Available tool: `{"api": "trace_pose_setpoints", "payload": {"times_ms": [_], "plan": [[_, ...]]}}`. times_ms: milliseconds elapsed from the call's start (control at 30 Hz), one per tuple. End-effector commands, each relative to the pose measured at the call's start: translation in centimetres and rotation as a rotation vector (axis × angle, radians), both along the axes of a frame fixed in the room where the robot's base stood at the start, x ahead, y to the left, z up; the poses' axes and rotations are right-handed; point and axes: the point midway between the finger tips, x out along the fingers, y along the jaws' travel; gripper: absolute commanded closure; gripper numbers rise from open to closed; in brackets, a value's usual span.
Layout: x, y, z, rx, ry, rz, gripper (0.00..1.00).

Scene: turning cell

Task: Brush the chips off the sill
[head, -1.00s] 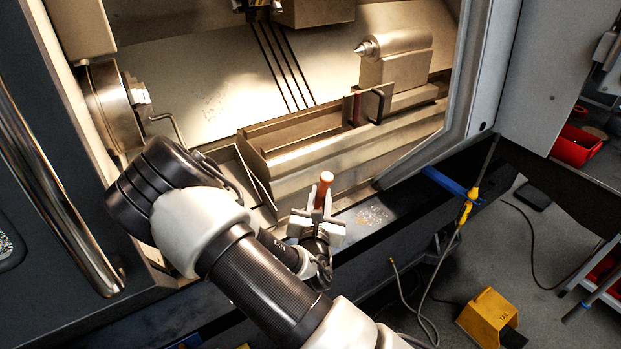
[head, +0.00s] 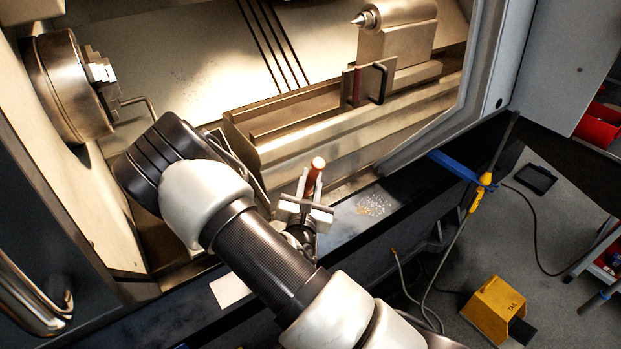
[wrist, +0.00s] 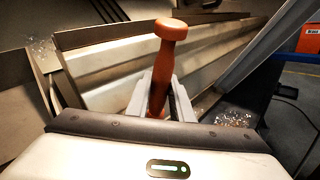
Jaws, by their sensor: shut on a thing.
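My gripper (head: 305,205) is shut on the reddish-brown handle of the brush (head: 315,172), above the sill in the head view. The handle with its round knob also shows in the wrist view (wrist: 165,60), standing up between the fingers. The brush's bristle end is hidden by my gripper. The chips (head: 375,205) lie in a small pale scatter on the dark sill (head: 345,228), to the right of my gripper and apart from it. They also show in the wrist view (wrist: 234,119), right of the fingers.
The lathe's chuck (head: 68,85) is at the left and its tailstock (head: 395,30) at the upper right. A door frame (head: 455,110) rises right of the chips. A pale card (head: 230,289) lies on the sill at lower left.

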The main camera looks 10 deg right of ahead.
Motion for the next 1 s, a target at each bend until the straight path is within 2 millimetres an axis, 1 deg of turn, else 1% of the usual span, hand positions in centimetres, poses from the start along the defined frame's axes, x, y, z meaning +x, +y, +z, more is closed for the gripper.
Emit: {"api": "trace_pose_setpoints", "payload": {"times_ms": [33, 67, 400, 467, 533, 700, 800, 1000], "plan": [[0.0, 0.0, -0.6, 0.001, -0.001, 0.000, 1.00], [0.0, 0.0, -0.7, 0.001, -0.002, 0.001, 1.00], [-0.1, 0.0, -0.6, -0.004, -0.002, 0.007, 1.00], [-0.4, -0.1, -0.3, -0.014, -0.008, 0.040, 1.00], [-1.1, -0.2, 0.5, -0.032, -0.018, 0.112, 1.00], [-3.0, 0.5, 2.3, -0.022, -0.011, 0.297, 1.00], [-3.6, 0.9, 2.7, -0.006, 0.000, 0.345, 1.00], [-3.7, 0.9, 2.8, 0.001, -0.001, 0.353, 1.00]]}}
